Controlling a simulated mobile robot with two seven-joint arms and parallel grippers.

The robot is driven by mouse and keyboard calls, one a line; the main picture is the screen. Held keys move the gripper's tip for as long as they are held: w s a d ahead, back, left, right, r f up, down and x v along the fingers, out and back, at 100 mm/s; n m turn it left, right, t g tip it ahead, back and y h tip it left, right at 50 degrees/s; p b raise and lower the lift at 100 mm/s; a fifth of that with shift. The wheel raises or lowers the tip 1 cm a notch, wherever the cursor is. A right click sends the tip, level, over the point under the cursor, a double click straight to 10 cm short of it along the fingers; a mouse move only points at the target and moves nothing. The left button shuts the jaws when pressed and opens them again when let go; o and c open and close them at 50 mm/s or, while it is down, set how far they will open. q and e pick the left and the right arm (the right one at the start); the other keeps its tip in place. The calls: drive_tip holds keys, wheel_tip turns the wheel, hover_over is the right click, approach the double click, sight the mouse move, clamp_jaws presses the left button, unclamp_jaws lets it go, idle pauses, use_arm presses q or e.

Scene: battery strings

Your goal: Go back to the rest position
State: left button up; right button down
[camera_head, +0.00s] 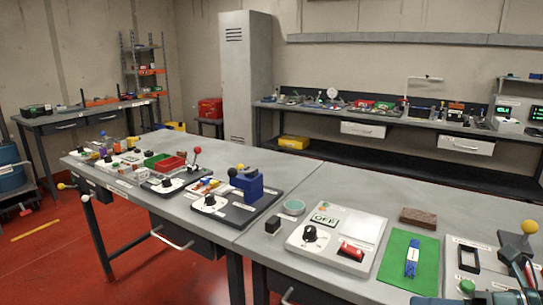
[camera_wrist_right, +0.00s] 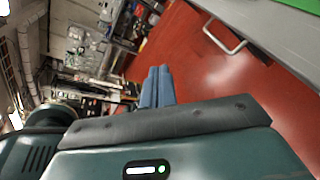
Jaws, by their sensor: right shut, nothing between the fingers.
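My right gripper shows in the right wrist view (camera_wrist_right: 157,86), where its two blue-grey fingers lie together with nothing between them. The red floor (camera_wrist_right: 190,65) and blurred shelving lie beyond the fingers, so they are clear of any object there. In the head view, dark teal parts of my right arm (camera_head: 515,258) show at the bottom right corner, over the right end of the near workbench (camera_head: 330,185). My left gripper is not in view.
On the near bench are a white OFF switch panel (camera_head: 335,240), a green mat (camera_head: 395,262) with a blue strip (camera_head: 412,257), a brown block (camera_head: 419,217) and a yellow-knobbed lever (camera_head: 528,228). A blue block device (camera_head: 247,184) stands further left. Red floor (camera_head: 55,250) is open at left.

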drive_tip(key=s+d+f+m+t+h+p, duration=0.15)
drive_tip(key=f+m+t+h, duration=0.25)
drive_tip(key=f+m, duration=0.55)
drive_tip(key=d+f+m+t+h+p, duration=0.2)
drive_tip(key=f+m+t+h, duration=0.2)
drive_tip(key=m, duration=1.1)
drive_tip(key=s+a+f+m+g+p, duration=0.1)
drive_tip(key=s+a+f+m+g, duration=0.1)
drive_tip(key=a+m, duration=0.4)
drive_tip(key=s+a+f+m+g+h+p, duration=0.1)
drive_tip(key=s+a+f+m+g, duration=0.1)
drive_tip(key=s+a+f+m, duration=0.3)
drive_tip(key=shift+s+a+f+m+g+h, duration=0.35)
drive_tip(key=shift+a+f, duration=0.6)
drive_tip(key=shift+a, duration=0.3)
drive_tip(key=shift+d, duration=0.15)
